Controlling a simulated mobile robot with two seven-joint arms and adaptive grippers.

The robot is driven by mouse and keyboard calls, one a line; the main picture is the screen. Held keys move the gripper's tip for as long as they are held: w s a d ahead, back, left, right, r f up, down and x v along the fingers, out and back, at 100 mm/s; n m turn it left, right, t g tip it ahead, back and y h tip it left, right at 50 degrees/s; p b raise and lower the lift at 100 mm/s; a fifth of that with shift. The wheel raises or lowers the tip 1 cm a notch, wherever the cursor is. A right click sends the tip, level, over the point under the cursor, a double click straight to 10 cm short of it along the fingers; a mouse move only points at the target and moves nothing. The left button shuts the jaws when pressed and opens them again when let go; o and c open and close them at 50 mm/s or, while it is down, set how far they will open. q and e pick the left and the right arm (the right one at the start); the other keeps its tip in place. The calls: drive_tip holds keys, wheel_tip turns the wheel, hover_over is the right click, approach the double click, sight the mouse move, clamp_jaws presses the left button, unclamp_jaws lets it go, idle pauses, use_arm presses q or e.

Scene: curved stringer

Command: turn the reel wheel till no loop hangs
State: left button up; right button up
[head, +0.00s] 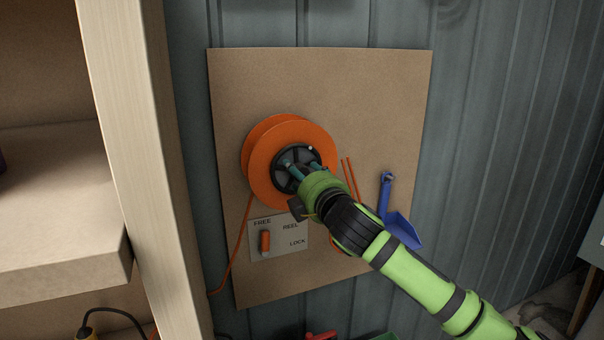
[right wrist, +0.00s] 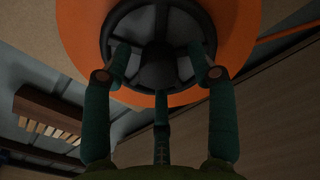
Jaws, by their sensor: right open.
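The orange reel (head: 262,165) is mounted on a brown board. Its dark spoked hub wheel (head: 284,178) faces me and also shows in the right wrist view (right wrist: 155,75). My right gripper (head: 302,168) is at the hub, its dark green fingers open and spread over the wheel. In the right wrist view the fingertips (right wrist: 160,66) overlap the hub; I cannot tell whether they touch it. Orange cord (head: 241,235) runs down from the reel's left side. Two strands (head: 350,178) show at right, and a curved piece shows beside my wrist; my arm hides the rest.
Below the reel, a plate (head: 285,252) reads FREE, REEL and LOCK; its orange lever (head: 265,241) stands upright below FREE. A blue scoop (head: 402,229) hangs right of my arm. A wooden shelf post (head: 140,150) stands left. The upper board (head: 330,80) is clear.

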drive_tip(key=c, duration=1.1)
